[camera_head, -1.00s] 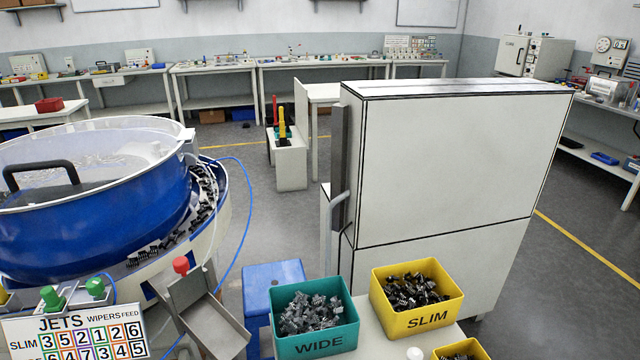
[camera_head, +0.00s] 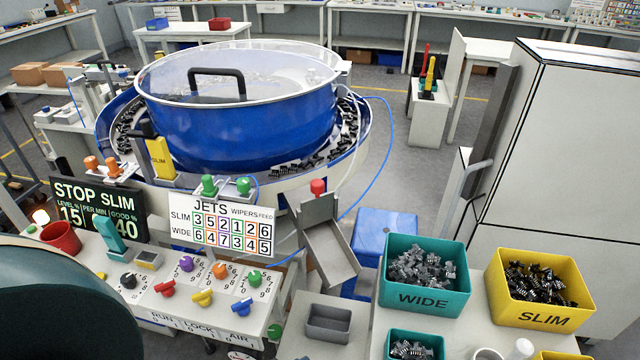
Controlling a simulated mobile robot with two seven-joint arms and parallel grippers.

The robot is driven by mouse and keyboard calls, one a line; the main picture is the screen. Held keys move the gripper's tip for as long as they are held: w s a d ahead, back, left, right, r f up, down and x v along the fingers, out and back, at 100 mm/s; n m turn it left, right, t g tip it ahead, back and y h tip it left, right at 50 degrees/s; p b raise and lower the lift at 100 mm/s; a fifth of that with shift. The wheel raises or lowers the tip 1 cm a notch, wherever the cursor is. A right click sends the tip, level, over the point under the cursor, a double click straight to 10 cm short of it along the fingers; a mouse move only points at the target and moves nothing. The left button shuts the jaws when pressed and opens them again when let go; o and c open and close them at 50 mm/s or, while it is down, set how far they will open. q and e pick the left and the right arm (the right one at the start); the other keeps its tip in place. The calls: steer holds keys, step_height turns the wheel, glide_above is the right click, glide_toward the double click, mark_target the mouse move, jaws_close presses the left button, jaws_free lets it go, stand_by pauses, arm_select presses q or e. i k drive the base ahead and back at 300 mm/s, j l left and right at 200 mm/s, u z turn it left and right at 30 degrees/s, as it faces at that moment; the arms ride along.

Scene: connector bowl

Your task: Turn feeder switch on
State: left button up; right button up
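The blue feeder bowl (camera_head: 235,140) with a clear lid and black handle stands behind a white control panel (camera_head: 92,262). The panel carries a black knob (camera_head: 128,281), purple, orange and green knobs, and red, yellow and blue levers near the labels RUN, LOCK and AIR. A teal upright piece (camera_head: 108,235) stands at its back left. I cannot tell which control is the feeder switch. A dark display (camera_head: 98,212) reads STOP SLIM. Neither gripper shows. A large dark rounded shape close to the camera hides the lower left corner.
A JETS number sign (camera_head: 221,226) stands behind the panel. A red cup (camera_head: 61,238) sits at the panel's left end. To the right are a grey chute (camera_head: 330,255), a teal WIDE bin (camera_head: 425,300), a yellow SLIM bin (camera_head: 540,317) and a tall white cabinet (camera_head: 565,150).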

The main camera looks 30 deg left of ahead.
mark_target(167, 289)
steer(key=u, duration=0.4)
steer(key=k+u, duration=0.1)
steer(key=u, duration=0.3)
steer(key=j+u, duration=0.1)
steer(key=u, duration=0.3)
steer(key=k+u, duration=0.1)
steer(key=u, duration=0.3)
steer(key=i+l+u, duration=0.15)
steer(key=u, duration=0.25)
steer(key=j+z, duration=0.2)
steer(key=z, duration=0.2)
steer(key=k+j+z, duration=0.15)
steer(key=z, duration=0.3)
